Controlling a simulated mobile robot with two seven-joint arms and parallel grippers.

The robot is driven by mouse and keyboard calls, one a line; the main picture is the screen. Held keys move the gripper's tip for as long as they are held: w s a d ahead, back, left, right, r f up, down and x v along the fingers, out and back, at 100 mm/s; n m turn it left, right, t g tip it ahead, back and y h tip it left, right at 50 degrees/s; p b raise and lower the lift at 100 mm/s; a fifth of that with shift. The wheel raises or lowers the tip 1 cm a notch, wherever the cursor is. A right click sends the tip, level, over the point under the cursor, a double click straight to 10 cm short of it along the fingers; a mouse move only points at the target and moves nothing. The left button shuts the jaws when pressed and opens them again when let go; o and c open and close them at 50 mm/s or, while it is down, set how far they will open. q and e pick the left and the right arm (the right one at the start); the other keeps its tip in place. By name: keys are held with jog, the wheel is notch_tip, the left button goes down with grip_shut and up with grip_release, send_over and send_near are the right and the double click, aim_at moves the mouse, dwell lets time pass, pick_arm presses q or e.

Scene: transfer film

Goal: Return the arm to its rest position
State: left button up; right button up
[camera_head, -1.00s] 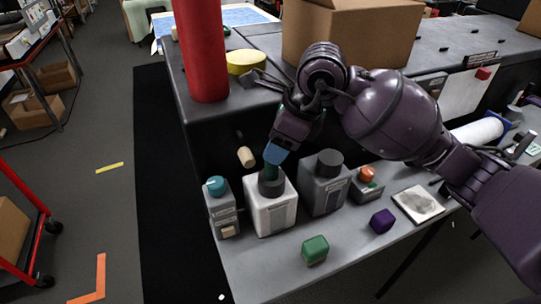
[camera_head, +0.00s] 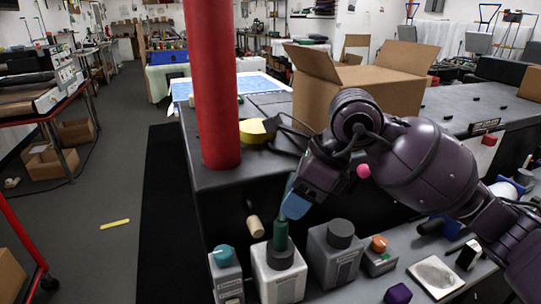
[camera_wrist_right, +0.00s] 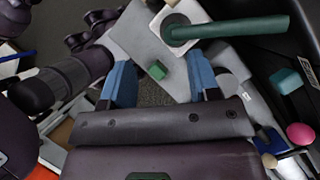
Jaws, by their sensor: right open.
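My right arm reaches in from the right in the head view. Its gripper (camera_head: 292,205) has blue fingertips and is just above a green rod (camera_head: 280,234) that stands up from the white bottle (camera_head: 280,278). In the wrist view the blue fingers (camera_wrist_right: 161,82) are spread apart with nothing held between them. The green rod (camera_wrist_right: 235,32) shows there beyond the fingers, rising out of the bottle's opening. My left gripper is in neither view.
A grey bottle (camera_head: 335,254), a teal-topped box (camera_head: 225,275) and an orange-topped box (camera_head: 380,255) stand close by. A red column (camera_head: 212,85) rises at left of the arm, and an open cardboard box (camera_head: 362,90) is behind it.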

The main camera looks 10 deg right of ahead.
jog(key=s+a+r+m+g+y, duration=0.1)
jog(key=s+a+r+m+y, duration=0.5)
jog(key=y, duration=0.9)
jog(key=w+d+f+m+t+h, duration=0.2)
jog(key=d+m+t+h, duration=0.4)
jog(key=m+t, duration=0.65)
jog(key=w+d+f+m+t+h, duration=0.3)
jog(key=d+m+t+h, duration=0.45)
jog(key=m, duration=0.75)
jog(key=s+d+f+m+g+h, duration=0.2)
jog(key=d+f+m+h, duration=0.3)
jog(key=f+m+h, duration=0.35)
jog(key=s+d+f+m+g+y, duration=0.1)
jog(key=s+d+f+m+g, duration=0.15)
jog(key=s+f+g, duration=0.65)
jog(key=s+d+f+m+g, duration=0.1)
jog(key=s+f+m+g, duration=0.4)
jog(key=s+f, duration=0.65)
jog(key=w+f+n+t, duration=0.1)
jog(key=w+f+t, duration=0.6)
jog(key=f, duration=0.3)
jog(key=shift+a+f+n+y, duration=0.3)
jog(key=shift+f+n+y, duration=0.05)
jog(key=shift+y, duration=0.05)
